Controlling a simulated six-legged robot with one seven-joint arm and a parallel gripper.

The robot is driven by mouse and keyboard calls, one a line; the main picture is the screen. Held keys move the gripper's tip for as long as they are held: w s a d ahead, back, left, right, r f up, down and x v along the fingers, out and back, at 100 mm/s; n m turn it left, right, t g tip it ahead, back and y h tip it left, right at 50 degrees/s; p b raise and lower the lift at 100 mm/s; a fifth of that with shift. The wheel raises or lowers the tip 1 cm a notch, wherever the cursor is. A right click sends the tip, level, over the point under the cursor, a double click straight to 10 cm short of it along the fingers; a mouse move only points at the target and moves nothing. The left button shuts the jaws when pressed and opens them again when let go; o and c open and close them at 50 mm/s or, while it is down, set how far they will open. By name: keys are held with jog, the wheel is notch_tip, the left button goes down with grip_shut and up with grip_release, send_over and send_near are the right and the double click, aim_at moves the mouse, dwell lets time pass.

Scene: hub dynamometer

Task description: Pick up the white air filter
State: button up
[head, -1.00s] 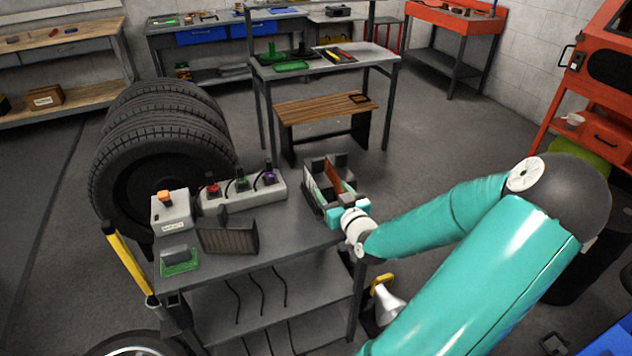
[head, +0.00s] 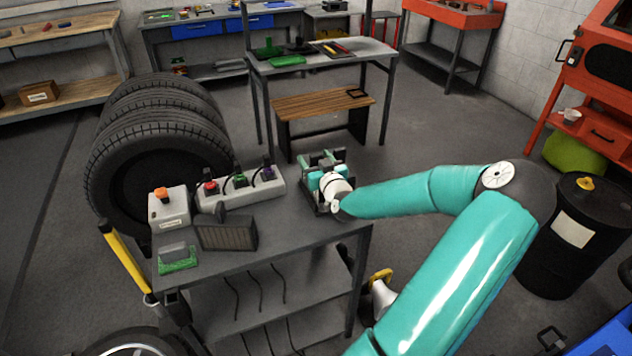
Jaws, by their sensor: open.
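I cannot clearly make out a white air filter. A dark pleated block (head: 228,234), like a filter, stands upright near the front edge of the grey cart (head: 290,226). A dark open holder (head: 306,193) sits at the cart's far right corner. My gripper (head: 323,172) is over this holder, pointing down and away from the camera. It is open, and its teal finger parts and white wrist cover most of the holder. What lies between the fingers is hidden, and contact cannot be told.
A grey box with an orange button (head: 169,209), a socket strip (head: 241,192) and a green-based item (head: 178,259) share the cart. Stacked tyres (head: 160,150) stand behind its left side. A black drum (head: 572,240) stands right. The cart's middle is clear.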

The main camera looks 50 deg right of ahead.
jog(key=shift+x, duration=0.8)
grip_shut()
jog(key=shift+r, duration=0.1)
